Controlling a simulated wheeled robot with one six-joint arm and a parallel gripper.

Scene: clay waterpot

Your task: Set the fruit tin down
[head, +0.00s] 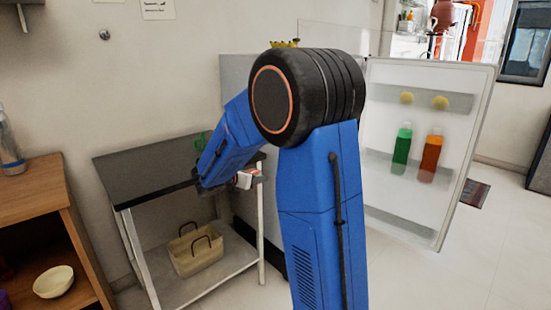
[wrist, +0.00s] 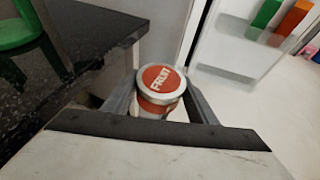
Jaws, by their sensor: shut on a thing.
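The fruit tin (wrist: 161,82) has a red lid marked FRUIT and a silver rim. In the wrist view it sits between the two fingers of my gripper (wrist: 160,103), which is shut on it. The dark speckled table top (wrist: 92,45) lies to the left of the tin, and the tin appears beside its edge. In the head view my gripper (head: 248,179) is at the right end of the grey table (head: 125,180), partly hidden by my blue arm. The tin's underside is hidden.
A green item (wrist: 18,32) stands on the table, left of the tin. An open white fridge door (head: 400,218) with green and orange bottles is at right. A basket (head: 195,255) sits on the table's lower shelf. A wooden shelf (head: 28,190) stands at left.

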